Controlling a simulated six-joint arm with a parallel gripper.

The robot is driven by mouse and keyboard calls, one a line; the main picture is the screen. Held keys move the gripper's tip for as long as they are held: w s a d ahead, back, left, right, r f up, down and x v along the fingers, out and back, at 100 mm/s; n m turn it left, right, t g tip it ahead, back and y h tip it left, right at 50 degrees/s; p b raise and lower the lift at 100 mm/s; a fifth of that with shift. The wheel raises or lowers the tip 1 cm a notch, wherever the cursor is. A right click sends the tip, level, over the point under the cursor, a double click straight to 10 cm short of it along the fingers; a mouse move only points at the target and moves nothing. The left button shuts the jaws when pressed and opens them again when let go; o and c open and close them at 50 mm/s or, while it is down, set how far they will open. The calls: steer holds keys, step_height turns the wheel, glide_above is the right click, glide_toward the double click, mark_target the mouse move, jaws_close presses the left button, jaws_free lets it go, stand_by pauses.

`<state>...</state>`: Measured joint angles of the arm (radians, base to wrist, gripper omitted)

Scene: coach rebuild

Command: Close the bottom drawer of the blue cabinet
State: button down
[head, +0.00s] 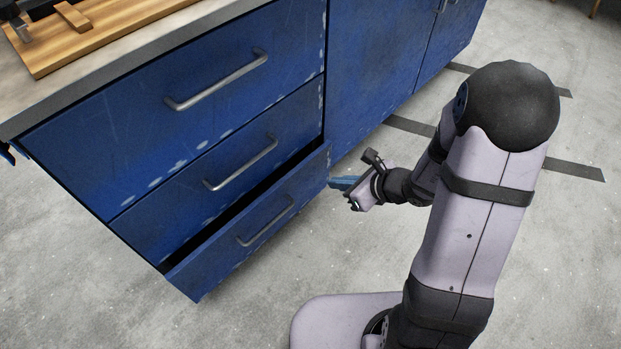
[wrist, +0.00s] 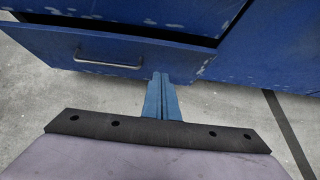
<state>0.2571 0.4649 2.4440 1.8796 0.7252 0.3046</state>
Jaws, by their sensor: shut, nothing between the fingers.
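The blue cabinet (head: 190,125) has three drawers with grey bar handles on its left part. The bottom drawer (head: 215,262) stands partly open, with a dark gap above its front panel. The two drawers above it are closed. My gripper (head: 333,183) is shut and empty, with its blue fingers at the right end of the bottom drawer's front. In the wrist view the fingertips (wrist: 160,76) point at the right part of the drawer front (wrist: 115,58), right of its handle (wrist: 108,63). I cannot tell whether they touch it.
A worktop (head: 150,32) with a wooden board (head: 95,38) lies on top of the cabinet. Cabinet doors (head: 375,60) stand to the right of the drawers. The grey floor (head: 80,270) in front is clear, with dark tape strips (head: 560,168) on it.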

mark_target(295, 169)
steer(key=shift+w+a+r+b+x, duration=0.3)
steer(key=shift+b+x, duration=0.35)
steer(key=shift+x, duration=1.5)
steer(key=shift+w+a+r+b+x, duration=0.2)
steer(key=shift+r+b+x, duration=0.35)
steer(key=shift+x, duration=1.6)
steer(key=shift+w+a+r+b+x, duration=0.2)
steer(key=shift+b+x, duration=0.55)
steer(key=shift+x, duration=1.35)
steer(key=shift+a, duration=0.1)
steer(key=shift+w+a, duration=0.85)
steer(key=shift+w, duration=0.05)
